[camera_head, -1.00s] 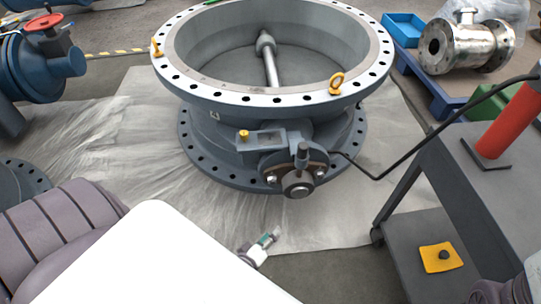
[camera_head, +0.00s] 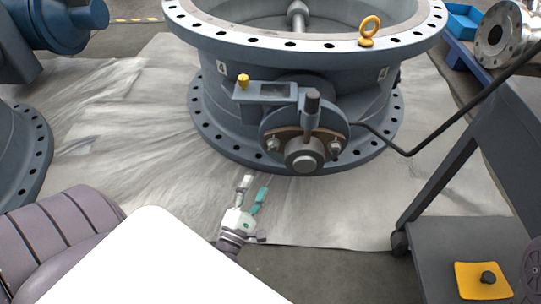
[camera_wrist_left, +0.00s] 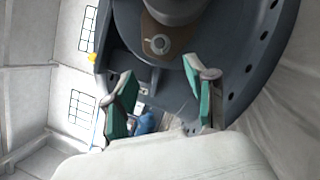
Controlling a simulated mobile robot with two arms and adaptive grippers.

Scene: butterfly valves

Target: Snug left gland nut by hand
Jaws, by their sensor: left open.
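The left gland nut (camera_head: 272,143) is a small bright nut on the brown gland plate, left of the thick grey shaft end (camera_head: 304,154) on the valve. A matching nut (camera_head: 335,147) sits to the right of the shaft. My left gripper (camera_head: 252,188) is open and empty, below and in front of the gland, apart from it. In the left wrist view, a gland nut (camera_wrist_left: 158,44) shows beyond the gap between the green-padded fingers (camera_wrist_left: 160,88); I cannot be sure which nut it is. My right gripper is not in view.
The large flanged valve body (camera_head: 350,110) stands on a grey sheet (camera_head: 130,110). A dark cart (camera_head: 440,250) with a yellow pad (camera_head: 483,280) stands at right.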

